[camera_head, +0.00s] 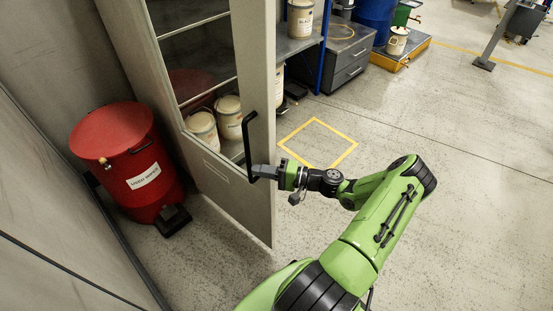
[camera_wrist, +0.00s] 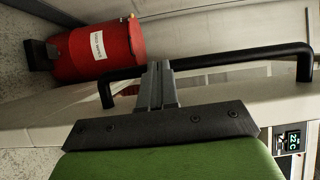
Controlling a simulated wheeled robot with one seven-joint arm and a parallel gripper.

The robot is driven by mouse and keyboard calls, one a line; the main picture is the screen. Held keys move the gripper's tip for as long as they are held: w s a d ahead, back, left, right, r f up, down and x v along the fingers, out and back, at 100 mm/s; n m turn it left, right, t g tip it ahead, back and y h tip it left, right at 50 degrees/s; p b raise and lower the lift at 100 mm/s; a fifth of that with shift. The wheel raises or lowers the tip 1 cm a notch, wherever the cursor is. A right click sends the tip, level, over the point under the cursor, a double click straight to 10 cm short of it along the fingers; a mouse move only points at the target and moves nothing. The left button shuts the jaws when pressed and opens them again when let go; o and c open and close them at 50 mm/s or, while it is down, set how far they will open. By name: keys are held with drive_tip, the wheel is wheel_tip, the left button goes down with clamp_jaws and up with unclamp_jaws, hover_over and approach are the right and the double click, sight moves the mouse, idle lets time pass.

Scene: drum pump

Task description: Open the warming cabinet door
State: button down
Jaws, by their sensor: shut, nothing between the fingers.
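The warming cabinet door (camera_head: 258,215) is a tall grey panel with a glass window, left of centre in the head view. Cream cans (camera_head: 229,116) show through the glass. I cannot tell whether the door is slightly ajar. Its black bar handle (camera_head: 247,142) stands upright on the right stile. It also crosses the wrist view (camera_wrist: 235,58). My gripper (camera_head: 257,171) is shut and empty at the lower part of the handle. In the wrist view, the closed fingers (camera_wrist: 158,68) overlap the bar. Whether they sit behind the bar or only touch it is unclear.
A red drum (camera_head: 145,185) stands left of the door. A small display (camera_wrist: 292,139) reading about 22 °C shows in the wrist view. Grey drawers (camera_head: 345,68) and shelving stand behind. Floor with a yellow marked square (camera_head: 348,153) is clear to the right.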

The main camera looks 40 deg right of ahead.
drive_tip(key=w+a+p, duration=0.1)
drive_tip(key=a+p, duration=0.1)
drive_tip(key=a, duration=1.3)
drive_tip(key=shift+p, duration=0.35)
